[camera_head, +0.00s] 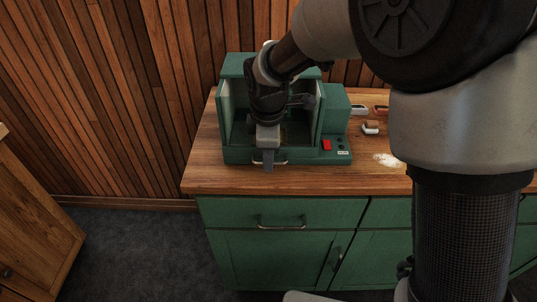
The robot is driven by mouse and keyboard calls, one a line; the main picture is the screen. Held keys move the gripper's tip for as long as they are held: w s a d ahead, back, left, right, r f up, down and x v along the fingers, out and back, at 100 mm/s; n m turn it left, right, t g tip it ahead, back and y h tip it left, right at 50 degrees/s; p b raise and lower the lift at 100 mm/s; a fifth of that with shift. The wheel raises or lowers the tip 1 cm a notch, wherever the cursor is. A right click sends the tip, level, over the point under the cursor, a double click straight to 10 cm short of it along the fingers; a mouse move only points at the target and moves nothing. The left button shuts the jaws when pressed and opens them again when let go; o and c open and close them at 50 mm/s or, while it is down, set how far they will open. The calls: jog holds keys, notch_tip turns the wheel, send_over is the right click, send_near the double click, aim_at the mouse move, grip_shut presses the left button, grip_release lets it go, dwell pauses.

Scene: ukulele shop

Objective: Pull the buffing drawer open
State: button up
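A green buffing machine (239,66) stands on the wooden worktop, with an open-fronted box between two side walls. Along its base is a low green drawer front (236,156) with a pale bar handle (283,161). The drawer looks flush with the base. My gripper (268,168) hangs pointing down in front of the handle's middle and hides part of it and of the box's inside. I see the fingers edge-on, so I cannot tell whether they are apart, or whether they touch the handle.
The worktop (210,178) is clear in front of the machine. A red switch (327,145) is on the machine's right base. Small blocks (371,127) and white powder (387,159) lie right. Below is a green cabinet drawer (235,213), shut. A wooden cabinet (35,215) stands left.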

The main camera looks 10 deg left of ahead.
grip_shut()
dwell(1.4)
